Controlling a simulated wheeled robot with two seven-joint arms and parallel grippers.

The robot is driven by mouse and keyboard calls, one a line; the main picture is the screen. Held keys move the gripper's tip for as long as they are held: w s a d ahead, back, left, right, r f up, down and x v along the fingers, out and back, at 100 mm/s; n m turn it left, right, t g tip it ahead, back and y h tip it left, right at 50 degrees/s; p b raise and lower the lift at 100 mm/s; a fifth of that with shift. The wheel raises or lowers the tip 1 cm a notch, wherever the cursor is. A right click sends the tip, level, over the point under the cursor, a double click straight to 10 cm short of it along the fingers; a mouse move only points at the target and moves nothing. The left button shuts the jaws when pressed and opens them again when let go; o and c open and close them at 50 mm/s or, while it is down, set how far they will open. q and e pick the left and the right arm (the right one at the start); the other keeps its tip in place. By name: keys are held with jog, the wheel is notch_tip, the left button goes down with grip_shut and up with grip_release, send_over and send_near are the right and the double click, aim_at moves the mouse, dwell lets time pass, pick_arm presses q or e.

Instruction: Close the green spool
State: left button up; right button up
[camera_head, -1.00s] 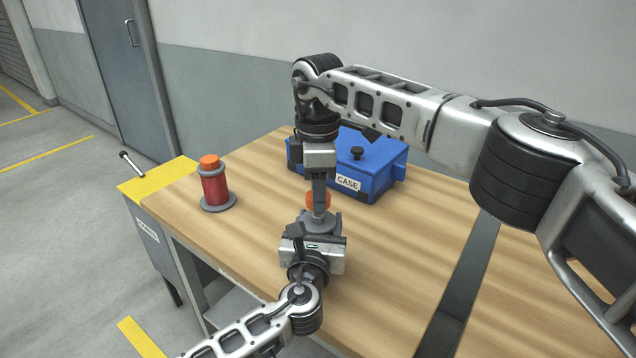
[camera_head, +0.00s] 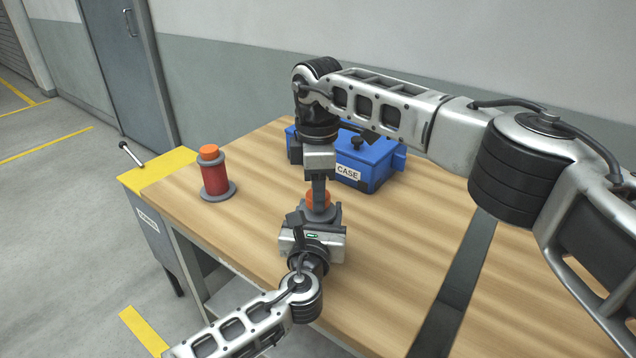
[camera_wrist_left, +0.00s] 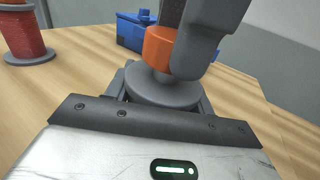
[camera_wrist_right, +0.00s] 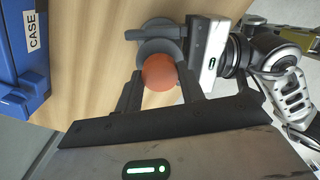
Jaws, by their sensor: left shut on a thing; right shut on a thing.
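An orange cap (camera_head: 319,198) is between the fingers of my right gripper (camera_head: 319,203), which is shut on it and points down. The cap also shows in the right wrist view (camera_wrist_right: 160,72). Below it is a spool with a grey top flange (camera_wrist_left: 163,88), and my left gripper (camera_head: 312,218) is shut on this spool. The cap sits over the middle of the flange, with no clear gap in the left wrist view. The spool's body is hidden by my left gripper, so its green colour does not show.
A red spool with an orange cap (camera_head: 215,174) stands upright at the table's left. A blue case (camera_head: 383,163) with a black knob stands at the back. The wooden table (camera_head: 400,250) is clear to the right, up to a dark strip (camera_head: 458,290).

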jog(key=shift+f, duration=0.55)
dwell(0.4)
jog(key=m, duration=0.6)
jog(key=shift+m, duration=0.4)
jog(key=o, duration=0.9)
jog(key=shift+o, duration=0.2)
jog(key=shift+r, duration=2.25)
